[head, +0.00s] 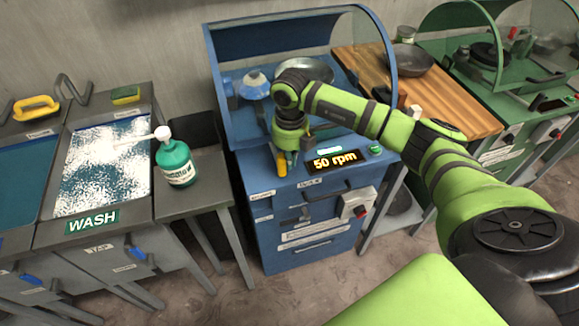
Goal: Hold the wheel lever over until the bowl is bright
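The blue spinning machine (235,150) stands in the middle of the head view, with a clear curved hood (275,35) over its top. A metal bowl (318,72) sits under the hood, partly hidden by my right arm. Its brightness is hard to judge. A display (335,161) on the front reads 50 rpm. My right gripper (292,150) points down at the front left of the machine top, beside a small yellow-orange part (282,164). This may be the wheel lever; I cannot tell. The fingers are too small and covered to read. My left gripper is out of view.
At left, a WASH sink (92,222) holds foamy water; a green pump bottle (175,162) stands beside it. At right, a wooden board (440,95) carries a dark pan (405,60), near a green hooded machine (500,70). Bare floor shows in front.

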